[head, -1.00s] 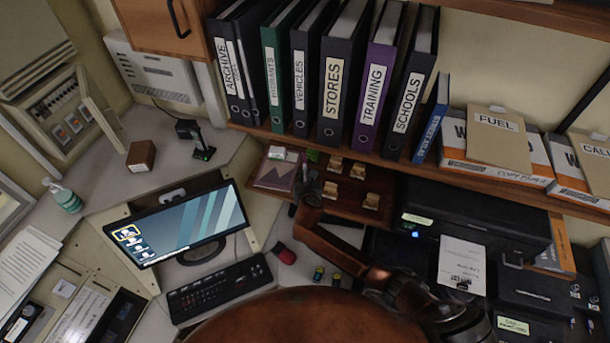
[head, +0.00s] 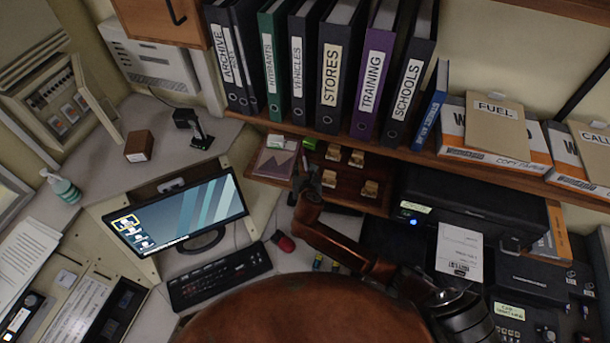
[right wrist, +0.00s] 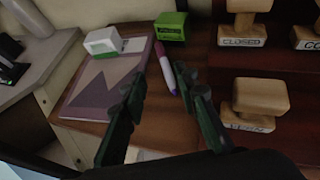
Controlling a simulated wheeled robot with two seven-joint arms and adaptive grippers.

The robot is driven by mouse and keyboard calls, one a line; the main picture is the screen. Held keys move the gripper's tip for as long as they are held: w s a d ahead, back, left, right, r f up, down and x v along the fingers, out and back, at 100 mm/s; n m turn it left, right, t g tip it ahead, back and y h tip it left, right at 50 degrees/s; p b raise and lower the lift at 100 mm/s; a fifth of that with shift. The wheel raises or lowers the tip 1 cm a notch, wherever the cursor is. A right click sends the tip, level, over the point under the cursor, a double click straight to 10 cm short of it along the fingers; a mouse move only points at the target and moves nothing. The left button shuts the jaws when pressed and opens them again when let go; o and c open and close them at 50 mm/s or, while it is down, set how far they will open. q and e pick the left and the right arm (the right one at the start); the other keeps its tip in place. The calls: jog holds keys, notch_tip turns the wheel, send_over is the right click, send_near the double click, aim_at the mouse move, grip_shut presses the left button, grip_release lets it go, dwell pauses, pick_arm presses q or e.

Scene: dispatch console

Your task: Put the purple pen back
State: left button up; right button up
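The purple pen (right wrist: 167,68), with a pale barrel and purple ends, lies on the brown wooden shelf (right wrist: 158,137) in the right wrist view. It is beside a grey-purple notebook (right wrist: 105,88). My right gripper (right wrist: 160,84) is open, with its two dark fingers apart on either side of the pen's near end in that view. I cannot tell whether they touch it. In the head view my right gripper (head: 307,180) is over the shelf between the notebook (head: 272,162) and the wooden stamps (head: 333,152). My left gripper is not in view.
A green box (right wrist: 171,27) and a white-and-green item (right wrist: 103,42) stand close behind. Wooden-handled stamps (right wrist: 259,97) are to the right. Binders (head: 333,75) stand on the ledge above. A monitor (head: 178,213), keyboard (head: 219,276) and red mouse (head: 285,243) are at lower left.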

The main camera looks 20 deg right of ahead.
jog(key=v, duration=0.7)
jog(key=shift+s+r, duration=0.25)
jog(key=shift+s, duration=0.05)
